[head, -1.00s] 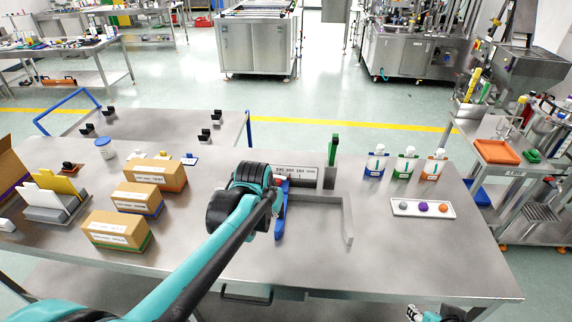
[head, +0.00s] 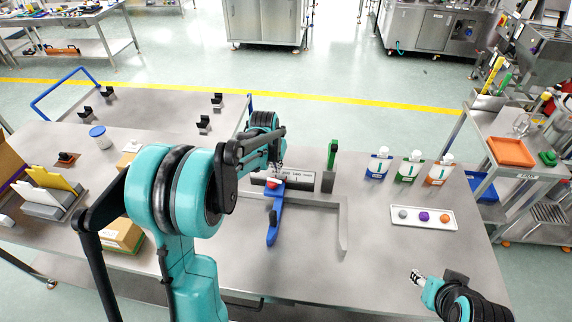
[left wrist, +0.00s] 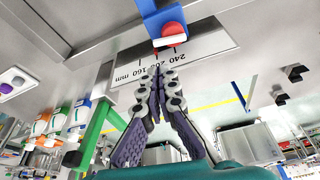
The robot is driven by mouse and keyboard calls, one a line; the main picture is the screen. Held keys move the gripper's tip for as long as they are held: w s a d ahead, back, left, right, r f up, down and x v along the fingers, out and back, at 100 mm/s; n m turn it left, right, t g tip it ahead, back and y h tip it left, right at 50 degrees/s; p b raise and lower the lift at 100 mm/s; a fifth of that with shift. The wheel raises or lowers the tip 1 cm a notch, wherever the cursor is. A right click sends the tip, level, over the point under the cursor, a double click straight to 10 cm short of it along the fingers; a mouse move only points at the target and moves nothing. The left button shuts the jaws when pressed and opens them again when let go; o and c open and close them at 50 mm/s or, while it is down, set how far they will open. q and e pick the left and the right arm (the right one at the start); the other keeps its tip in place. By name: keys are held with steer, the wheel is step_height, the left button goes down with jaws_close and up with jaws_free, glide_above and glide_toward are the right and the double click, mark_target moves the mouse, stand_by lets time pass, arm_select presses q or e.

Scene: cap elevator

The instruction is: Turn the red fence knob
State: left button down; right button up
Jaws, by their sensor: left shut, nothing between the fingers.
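The red knob (head: 275,185) sits on the blue fence (head: 274,219), near a metal scale plate at the back of the metal frame. In the left wrist view the red knob (left wrist: 173,30) has a white band below it, and the blue fence (left wrist: 161,12) shows beside it. My left gripper (head: 279,168) is at the back end of the fence, close to the knob. In the left wrist view its fingertips (left wrist: 157,72) are together and empty, apart from the knob and over the scale plate (left wrist: 175,62). My right gripper (head: 420,279) is at the lower right, away from the fence; its jaw state is unclear.
A green upright handle (head: 332,155) stands right of the scale. Several bottles (head: 409,168) and a white tray (head: 424,217) with colored balls are farther right. Cardboard boxes (head: 124,236) are at left, partly behind my arm.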

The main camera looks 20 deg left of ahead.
mark_target(281, 181)
arm_select(q)
steer(key=b+x, duration=0.1)
steer(key=x, duration=0.9)
